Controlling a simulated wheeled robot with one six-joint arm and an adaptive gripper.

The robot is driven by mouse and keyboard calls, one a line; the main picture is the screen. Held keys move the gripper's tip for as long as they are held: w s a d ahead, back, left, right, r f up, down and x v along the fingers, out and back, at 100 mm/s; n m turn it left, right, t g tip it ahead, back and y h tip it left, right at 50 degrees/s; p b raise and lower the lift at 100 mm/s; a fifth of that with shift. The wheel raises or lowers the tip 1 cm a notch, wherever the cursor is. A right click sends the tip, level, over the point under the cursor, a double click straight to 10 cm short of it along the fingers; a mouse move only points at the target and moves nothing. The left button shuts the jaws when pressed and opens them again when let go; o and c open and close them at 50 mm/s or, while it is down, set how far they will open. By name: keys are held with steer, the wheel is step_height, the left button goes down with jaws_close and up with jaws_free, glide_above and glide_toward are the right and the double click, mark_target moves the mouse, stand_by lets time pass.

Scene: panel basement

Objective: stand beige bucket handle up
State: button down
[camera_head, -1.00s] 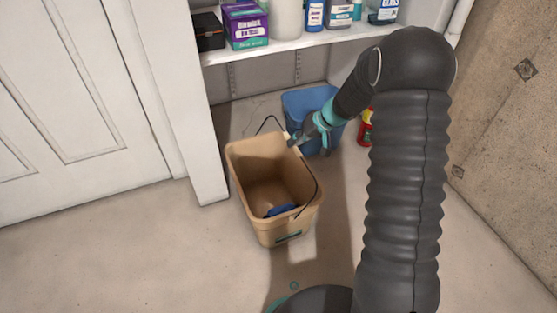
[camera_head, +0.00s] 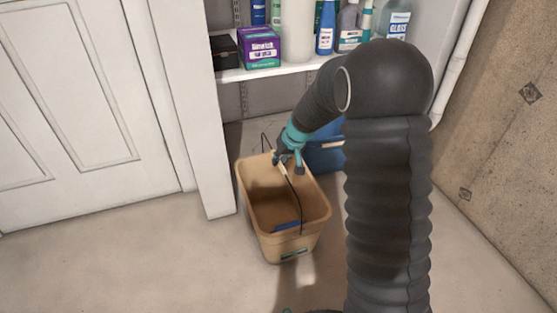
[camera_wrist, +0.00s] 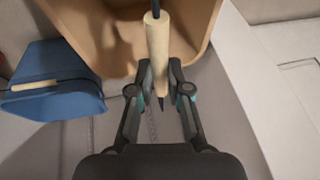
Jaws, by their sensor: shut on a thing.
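The beige bucket (camera_head: 283,245) stands on the floor with its mouth facing up, and a blue item (camera_head: 287,226) shows inside it. Its dark wire handle (camera_head: 295,195) has a pale grip (camera_head: 282,169), raised over the far right part of the mouth. My gripper (camera_head: 286,160) is shut on this grip. In the wrist view, the grip (camera_wrist: 157,45) lies between the fingers of my gripper (camera_wrist: 160,75), with the beige bucket (camera_wrist: 100,30) behind it. My gripper hides part of the handle.
A blue bucket (camera_head: 325,157) stands behind to the right, partly hidden by my arm; it also shows in the wrist view (camera_wrist: 52,90). A shelf (camera_head: 275,70) with bottles and boxes is above. A white post (camera_head: 205,130) is close on the left. Floor in front is clear.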

steer(key=shift+a, duration=0.1)
stand_by(0.3)
steer(key=c, duration=1.1)
jaws_free()
steer(key=v, duration=1.2)
